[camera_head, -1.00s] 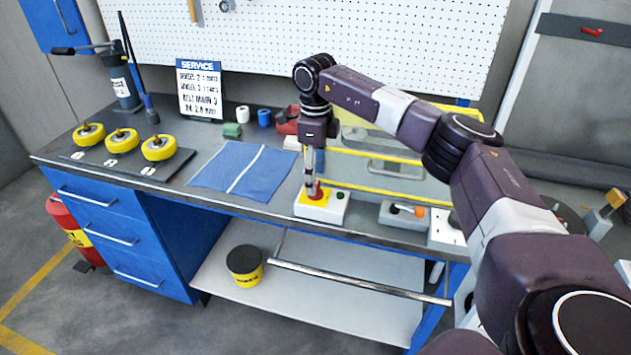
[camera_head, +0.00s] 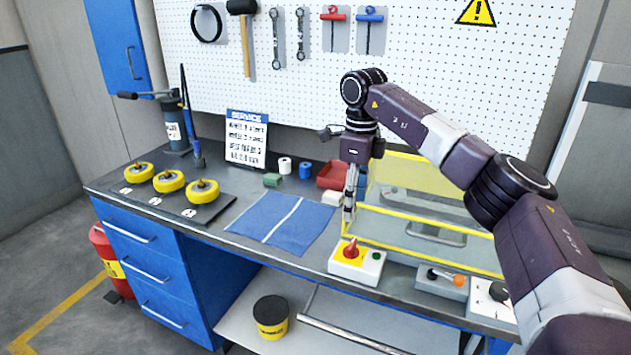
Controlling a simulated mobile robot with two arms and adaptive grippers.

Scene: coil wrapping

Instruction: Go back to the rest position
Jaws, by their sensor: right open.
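My right gripper (camera_head: 348,207) points down above the workbench and is open and empty. It hangs clear of the control box (camera_head: 346,267), a white box with a red knob on a yellow plate and a green button. My right arm comes in from the lower right and reaches over the bench. My left gripper is not in view.
A yellow-framed clear guard (camera_head: 425,228) stands close behind and right of the gripper. A blue cloth (camera_head: 268,222) lies left of it. Yellow wheels (camera_head: 169,182) sit on a dark mat. A switch box (camera_head: 442,282) is at the front edge. A pegboard (camera_head: 320,90) stands behind.

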